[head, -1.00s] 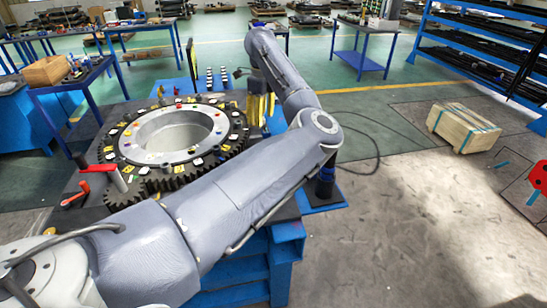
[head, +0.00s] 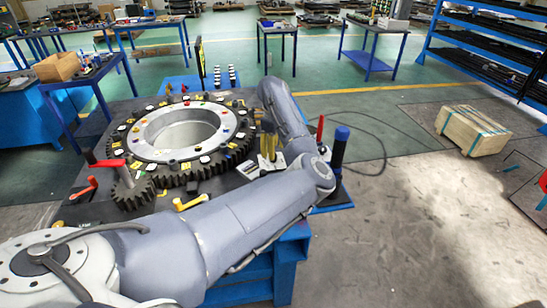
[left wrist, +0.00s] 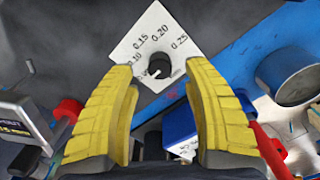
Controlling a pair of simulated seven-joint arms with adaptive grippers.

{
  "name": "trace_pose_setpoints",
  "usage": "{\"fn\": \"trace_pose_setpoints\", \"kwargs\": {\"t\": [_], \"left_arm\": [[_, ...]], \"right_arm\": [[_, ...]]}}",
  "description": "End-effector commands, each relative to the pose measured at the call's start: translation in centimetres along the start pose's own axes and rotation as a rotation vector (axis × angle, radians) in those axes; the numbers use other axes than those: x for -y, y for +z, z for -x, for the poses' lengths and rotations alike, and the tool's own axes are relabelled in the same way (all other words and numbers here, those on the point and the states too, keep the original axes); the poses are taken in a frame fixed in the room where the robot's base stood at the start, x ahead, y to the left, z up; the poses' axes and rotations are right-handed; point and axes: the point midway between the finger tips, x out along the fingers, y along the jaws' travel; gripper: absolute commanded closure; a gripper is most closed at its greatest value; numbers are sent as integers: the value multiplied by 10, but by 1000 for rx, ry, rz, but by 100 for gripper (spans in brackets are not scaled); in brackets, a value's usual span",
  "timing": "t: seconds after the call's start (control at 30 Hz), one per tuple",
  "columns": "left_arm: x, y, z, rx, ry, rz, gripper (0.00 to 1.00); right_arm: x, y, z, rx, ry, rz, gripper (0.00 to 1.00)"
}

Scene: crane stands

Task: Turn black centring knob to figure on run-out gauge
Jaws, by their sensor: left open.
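The black centring knob (left wrist: 158,71) sits on a white dial plate (left wrist: 135,45) marked 0.10, 0.15, 0.20 and 0.25 in the left wrist view. My left gripper (left wrist: 160,76) is open, its two yellow fingers apart on either side of the knob's lower part in the picture; I see no contact. In the head view the left gripper (head: 268,146) points down over white plates beside the big toothed ring (head: 215,169). A grey box with a dark display (left wrist: 15,127), probably the run-out gauge, is cut off at the left; its figure is too small to read surely. My right gripper is out of view.
A blue cylinder (left wrist: 296,72) stands right of the dial plate. Red parts (left wrist: 268,148) and a blue box (left wrist: 180,132) lie below it.

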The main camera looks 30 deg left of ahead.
Motion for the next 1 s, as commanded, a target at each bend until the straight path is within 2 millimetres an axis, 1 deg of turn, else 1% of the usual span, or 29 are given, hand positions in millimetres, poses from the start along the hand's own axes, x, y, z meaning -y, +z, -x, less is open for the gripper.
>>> {"fn": "trace_pose_setpoints", "kwargs": {"t": [0.03,0.1,0.3,0.5,0.77,0.8,0.83,1.0], "left_arm": [[-1,1,-8,2,3,0,50],[-1,0,-16,1,2,-1,50],[0,0,-31,0,1,-1,50],[0,0,-36,1,0,1,50],[0,0,-37,0,0,0,50],[0,0,-37,0,0,0,51],[0,0,-37,0,0,0,55],[0,0,-36,0,0,0,74]], "right_arm": [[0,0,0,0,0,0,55],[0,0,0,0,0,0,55],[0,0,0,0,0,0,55],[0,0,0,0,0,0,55],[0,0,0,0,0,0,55],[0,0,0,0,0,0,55],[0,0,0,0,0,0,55],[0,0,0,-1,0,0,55]]}}
